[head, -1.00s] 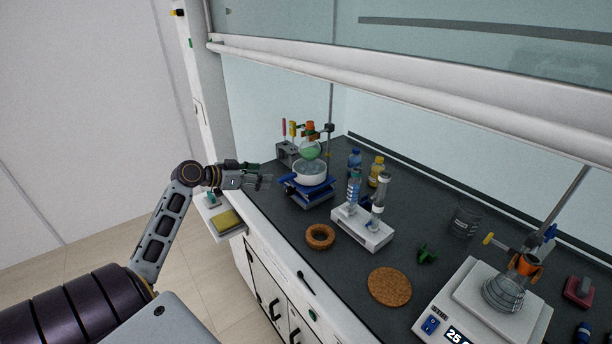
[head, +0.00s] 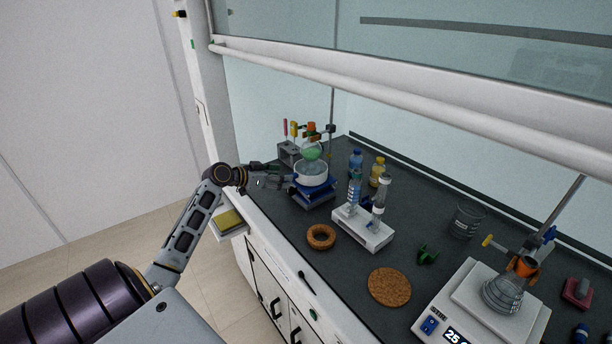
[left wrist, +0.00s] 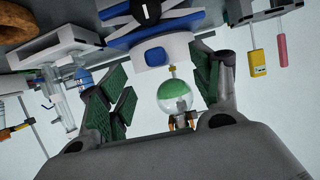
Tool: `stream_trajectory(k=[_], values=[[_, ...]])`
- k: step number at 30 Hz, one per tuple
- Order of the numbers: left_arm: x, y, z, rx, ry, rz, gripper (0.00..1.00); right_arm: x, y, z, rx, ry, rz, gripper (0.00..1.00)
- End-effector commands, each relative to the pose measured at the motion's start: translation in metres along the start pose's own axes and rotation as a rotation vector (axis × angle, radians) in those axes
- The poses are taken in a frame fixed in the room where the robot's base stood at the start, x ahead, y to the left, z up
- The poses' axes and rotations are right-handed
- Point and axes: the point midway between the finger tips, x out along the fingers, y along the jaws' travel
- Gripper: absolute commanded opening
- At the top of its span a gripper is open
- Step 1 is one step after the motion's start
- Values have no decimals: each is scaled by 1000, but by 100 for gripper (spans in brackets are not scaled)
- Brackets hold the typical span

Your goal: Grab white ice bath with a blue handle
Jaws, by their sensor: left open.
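The white ice bath (head: 311,180) stands on a blue lab jack (head: 313,195) at the back left of the worktop. Its blue handle shows in the left wrist view (left wrist: 156,57), on the side facing my gripper. A round flask with green liquid (head: 310,168) is held on a stand in or just above the bath. My left gripper (head: 277,176) is open and empty, just left of the bath. In the left wrist view its green-padded fingers frame the handle from both sides, apart from it. My right gripper is not in view.
A tool block (head: 288,152) with coloured handles stands behind the gripper. A hotplate (head: 478,310) stands at the front right. The raised sash hangs overhead.

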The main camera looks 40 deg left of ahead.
Motion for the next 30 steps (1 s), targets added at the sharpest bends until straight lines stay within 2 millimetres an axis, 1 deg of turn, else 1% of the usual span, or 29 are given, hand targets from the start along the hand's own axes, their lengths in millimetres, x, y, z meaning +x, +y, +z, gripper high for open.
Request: stream_trajectory(k=[4,16,20,30], values=[[8,0,0,1,-1,0,64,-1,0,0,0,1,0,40],[9,0,0,1,0,-1,64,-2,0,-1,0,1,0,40],[13,-1,-1,0,0,-1,64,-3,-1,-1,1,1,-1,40],[39,-2,-6,0,0,0,64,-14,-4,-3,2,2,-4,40]])
